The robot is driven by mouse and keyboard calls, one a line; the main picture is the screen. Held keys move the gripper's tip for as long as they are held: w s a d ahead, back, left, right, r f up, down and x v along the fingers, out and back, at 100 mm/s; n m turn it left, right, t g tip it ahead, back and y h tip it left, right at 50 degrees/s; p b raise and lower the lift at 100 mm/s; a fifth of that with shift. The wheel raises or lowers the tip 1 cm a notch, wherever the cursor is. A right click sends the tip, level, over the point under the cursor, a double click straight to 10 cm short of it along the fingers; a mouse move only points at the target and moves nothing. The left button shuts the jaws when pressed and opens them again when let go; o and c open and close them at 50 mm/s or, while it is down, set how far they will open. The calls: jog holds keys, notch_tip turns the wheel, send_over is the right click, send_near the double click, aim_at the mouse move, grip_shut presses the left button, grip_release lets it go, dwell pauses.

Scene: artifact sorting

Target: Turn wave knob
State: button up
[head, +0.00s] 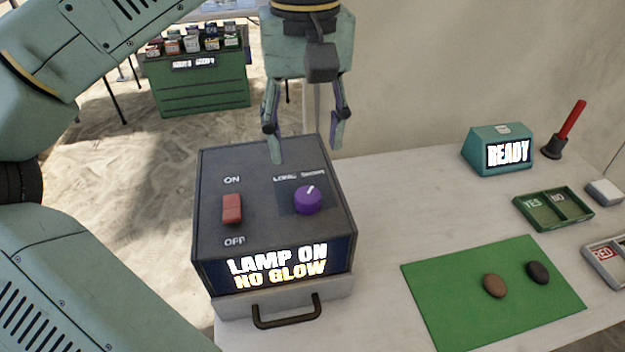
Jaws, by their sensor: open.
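The wave knob (308,200) is a purple round dial with a white pointer mark, on the top right of a dark control box (270,165). Its pointer tilts up and slightly right, toward a label that seems to read LONG and SHORT. A red ON/OFF switch (232,209) sits left of it. The box's front display (279,266) reads LAMP ON, NO GLOW. My gripper (306,158) points down with its fingers apart and empty. In the picture it hangs above and behind the knob, apart from it, near the box's far edge.
A green mat (440,290) with two dark stones (494,285) lies right of the box. Behind are a teal READY device (490,152), a red-handled tool (566,135) and a green YES/NO tray (530,215). The white table (400,215) between is bare.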

aim_at(308, 195)
notch_tip(308, 195, down, 10)
jog(key=shift+s+f+p, duration=0.1)
jog(key=shift+p, duration=0.35)
jog(key=shift+c, duration=0.2)
jog(key=c, duration=1.1)
